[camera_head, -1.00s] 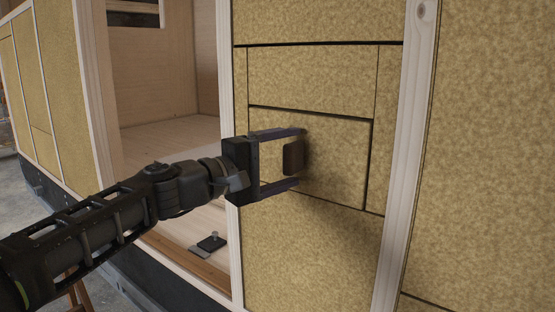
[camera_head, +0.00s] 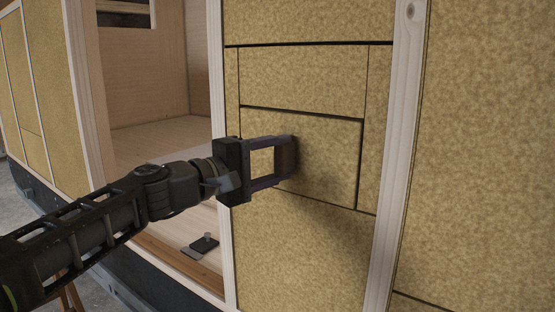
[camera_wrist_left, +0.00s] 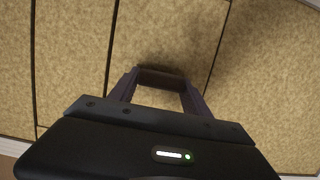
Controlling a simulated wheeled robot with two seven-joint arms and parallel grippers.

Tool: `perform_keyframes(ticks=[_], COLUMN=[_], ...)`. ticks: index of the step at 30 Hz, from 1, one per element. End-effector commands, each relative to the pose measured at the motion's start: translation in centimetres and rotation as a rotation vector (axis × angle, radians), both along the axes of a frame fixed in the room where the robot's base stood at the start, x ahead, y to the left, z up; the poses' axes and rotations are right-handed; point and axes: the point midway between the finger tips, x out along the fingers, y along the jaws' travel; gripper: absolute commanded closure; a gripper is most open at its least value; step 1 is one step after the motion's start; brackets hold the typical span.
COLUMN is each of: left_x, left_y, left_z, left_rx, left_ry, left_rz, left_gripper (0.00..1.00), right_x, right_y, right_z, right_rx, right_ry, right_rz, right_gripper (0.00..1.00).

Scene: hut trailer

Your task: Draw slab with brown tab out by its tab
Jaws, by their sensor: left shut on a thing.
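The slab with the brown tab (camera_head: 325,152) is a tan, speckled square panel set in the wall, with dark gaps along its top and right side. Its brown tab (camera_wrist_left: 162,78) shows between the fingertips in the left wrist view; in the head view the fingers mostly hide it. My left gripper (camera_head: 287,158) reaches in from the left and is shut on the tab. The gripper also shows in the left wrist view (camera_wrist_left: 160,82), with a finger at each end of the tab. My right gripper is not in view.
Other tan slabs (camera_head: 305,80) fit closely above, below and beside it. Pale wooden posts (camera_head: 398,150) frame the bay. To the left is an opening with a wooden floor (camera_head: 165,135), where a small dark plate (camera_head: 204,244) lies.

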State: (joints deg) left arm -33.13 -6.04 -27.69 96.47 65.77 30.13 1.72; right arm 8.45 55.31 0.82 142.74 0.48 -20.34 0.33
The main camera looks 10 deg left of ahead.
Motion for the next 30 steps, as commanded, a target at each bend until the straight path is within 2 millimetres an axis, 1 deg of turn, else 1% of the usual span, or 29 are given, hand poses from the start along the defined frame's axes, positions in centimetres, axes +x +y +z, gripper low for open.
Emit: perform_keyframes(ticks=[1, 3, 30], left_x=[0.01, -0.01, -0.24], left_y=[-0.01, -0.01, 0.14], left_z=[-0.06, 0.0, 0.26], left_rx=[0.001, 0.0, -0.001], left_ry=[0.001, 0.0, -0.001], left_rz=[0.0, 0.0, 0.0], left_gripper=[0.88, 0.91, 0.91], right_x=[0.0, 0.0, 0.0], right_y=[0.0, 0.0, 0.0], right_z=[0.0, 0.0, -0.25], right_rx=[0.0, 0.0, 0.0], right_ry=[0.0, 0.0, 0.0], right_rz=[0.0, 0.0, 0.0], right_gripper=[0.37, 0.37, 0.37])
